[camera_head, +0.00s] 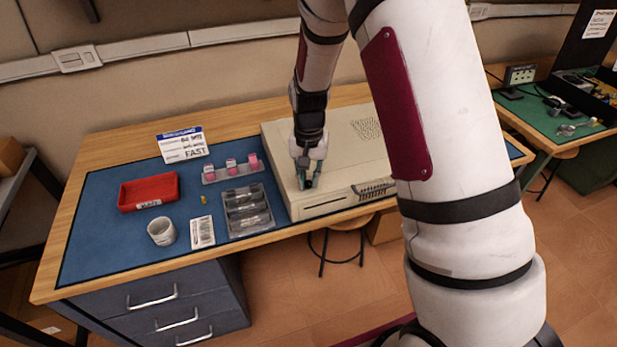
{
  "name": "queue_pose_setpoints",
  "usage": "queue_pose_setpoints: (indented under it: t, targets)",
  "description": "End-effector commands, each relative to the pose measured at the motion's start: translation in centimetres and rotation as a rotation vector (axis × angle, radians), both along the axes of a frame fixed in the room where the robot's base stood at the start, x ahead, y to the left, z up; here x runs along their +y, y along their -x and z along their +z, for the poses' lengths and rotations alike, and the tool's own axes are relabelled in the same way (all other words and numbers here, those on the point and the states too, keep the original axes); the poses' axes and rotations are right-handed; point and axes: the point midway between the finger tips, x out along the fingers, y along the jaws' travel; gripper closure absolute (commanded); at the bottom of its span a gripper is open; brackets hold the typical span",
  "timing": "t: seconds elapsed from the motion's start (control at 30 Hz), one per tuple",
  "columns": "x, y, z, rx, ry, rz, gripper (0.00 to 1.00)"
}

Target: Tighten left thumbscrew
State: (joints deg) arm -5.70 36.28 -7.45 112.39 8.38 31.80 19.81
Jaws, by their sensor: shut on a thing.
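A beige computer case (335,205) lies flat on the blue mat of the workbench. My gripper (304,183) points down at the case's top near its front left part. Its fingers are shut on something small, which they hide. This is likely at the left thumbscrew, but the screw itself is too small and covered to make out. My arm blocks the right part of the case.
A stool (343,228) is under the bench.

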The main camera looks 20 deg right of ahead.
Motion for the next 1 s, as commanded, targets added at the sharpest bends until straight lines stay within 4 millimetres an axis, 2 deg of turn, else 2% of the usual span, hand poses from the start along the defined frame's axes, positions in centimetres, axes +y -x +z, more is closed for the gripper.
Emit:
queue_pose_setpoints:
  t: [0.4, 0.97, 1.0]
  targets:
    - [-0.02, -0.04, 0.04, -0.001, 0.0, -0.187, 1.0]
    - [-0.01, -0.03, 0.03, -0.001, -0.001, -0.213, 1.0]
    - [-0.01, -0.03, 0.03, -0.001, -0.001, -0.213, 0.74]
